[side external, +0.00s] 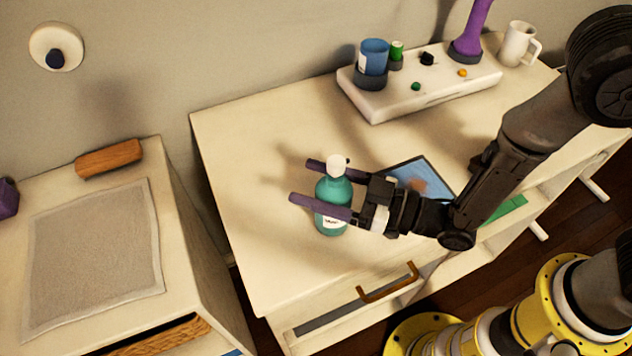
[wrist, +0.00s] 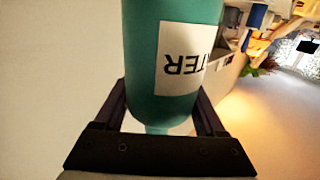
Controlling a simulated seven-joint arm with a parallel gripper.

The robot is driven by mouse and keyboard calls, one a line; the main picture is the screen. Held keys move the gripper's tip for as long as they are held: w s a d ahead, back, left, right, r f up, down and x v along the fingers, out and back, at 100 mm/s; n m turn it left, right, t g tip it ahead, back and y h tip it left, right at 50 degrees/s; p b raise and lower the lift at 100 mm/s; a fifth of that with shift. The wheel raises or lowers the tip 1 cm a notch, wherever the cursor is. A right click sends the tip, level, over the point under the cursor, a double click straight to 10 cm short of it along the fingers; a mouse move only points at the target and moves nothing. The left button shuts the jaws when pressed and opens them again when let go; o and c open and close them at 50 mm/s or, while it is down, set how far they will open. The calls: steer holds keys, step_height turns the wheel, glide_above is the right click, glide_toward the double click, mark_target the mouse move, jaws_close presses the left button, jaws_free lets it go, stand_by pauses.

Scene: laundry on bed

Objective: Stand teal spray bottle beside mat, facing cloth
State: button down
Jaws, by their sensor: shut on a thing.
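The teal spray bottle (side external: 333,190) is upright with a white cap, above or on the pale table top; I cannot tell whether its base touches. My gripper (side external: 303,181) is shut on it, one dark finger on each side. In the wrist view the bottle (wrist: 180,60) fills the space between the fingers, and its white label with "TER" reads upside down. A flat blue panel with a dark edge (side external: 408,172), possibly the mat, lies behind my gripper, partly hidden. A green flat piece (side external: 508,210) lies at the table's front edge. A grey cloth-like sheet (side external: 95,250) lies on the left cabinet.
A white caddy (side external: 430,98) at the back holds a blue cup (side external: 374,58), a green item and a purple object (side external: 473,30). A wooden block (side external: 110,158) lies on the left cabinet. The table's left part is clear.

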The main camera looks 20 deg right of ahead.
steer(key=shift+f, duration=0.25)
jaws_free()
steer(key=shift+f, duration=0.2)
steer(key=shift+r, duration=0.1)
steer(key=shift+s+d+r, duration=0.1)
steer(key=shift+s+d, duration=0.05)
steer(key=v, duration=1.1)
steer(key=shift+s+d, duration=0.2)
steer(key=shift+d, duration=0.05)
